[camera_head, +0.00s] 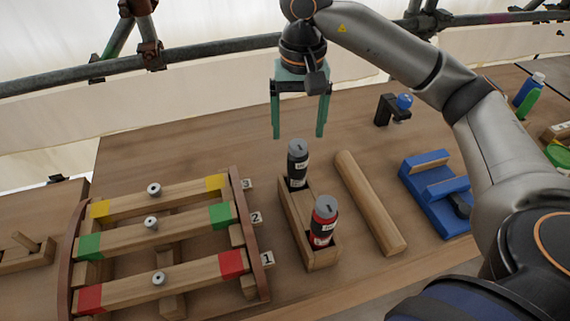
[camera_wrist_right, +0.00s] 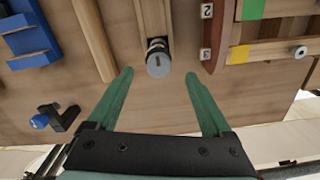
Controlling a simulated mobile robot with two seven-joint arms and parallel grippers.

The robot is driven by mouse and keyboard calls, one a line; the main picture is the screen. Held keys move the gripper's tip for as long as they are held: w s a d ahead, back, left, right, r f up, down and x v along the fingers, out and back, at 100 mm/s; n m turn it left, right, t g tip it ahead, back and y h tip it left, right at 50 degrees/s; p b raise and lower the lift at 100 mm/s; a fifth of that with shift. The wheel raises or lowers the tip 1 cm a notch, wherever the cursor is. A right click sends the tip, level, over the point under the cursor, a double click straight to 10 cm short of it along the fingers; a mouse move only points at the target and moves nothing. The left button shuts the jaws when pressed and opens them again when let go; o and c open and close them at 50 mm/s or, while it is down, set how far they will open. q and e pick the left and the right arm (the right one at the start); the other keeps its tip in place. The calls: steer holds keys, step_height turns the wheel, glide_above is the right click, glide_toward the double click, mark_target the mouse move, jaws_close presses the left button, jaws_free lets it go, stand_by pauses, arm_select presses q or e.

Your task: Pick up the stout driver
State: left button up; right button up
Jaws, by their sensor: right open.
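Two upright drivers stand in a narrow wooden holder (camera_head: 291,222). One is black with a grey top (camera_head: 298,165), at the far end; the other is red with a grey top (camera_head: 323,222), at the near end. Which one is called stout I cannot tell. My right gripper (camera_head: 298,136) is open and empty, its green fingers pointing down just above and behind the black driver. In the right wrist view the black driver (camera_wrist_right: 158,60) shows between the fingertips, apart from them; the red one does not show. My left gripper is not in view.
Left of the holder is a wooden rack with three colour-ended bars (camera_head: 155,222) and number tags. A round wooden rod (camera_head: 368,200) lies to its right, then a blue cradle (camera_head: 437,205). A black stand with a blue knob (camera_head: 392,110) is behind.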

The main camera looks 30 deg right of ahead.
mark_target(298, 142)
steer(key=shift+w+d, duration=0.1)
steer(key=shift+d, duration=0.15)
step_height(298, 142, down, 7)
steer(key=shift+a+r+b, duration=0.1)
steer(key=shift+r+b, duration=0.05)
steer(key=shift+b, duration=0.3)
steer(key=shift+a+f+p, duration=0.1)
steer(key=shift+f+p, duration=0.25)
steer(key=shift+f, duration=2.45)
jaws_close()
steer(key=shift+r, duration=0.1)
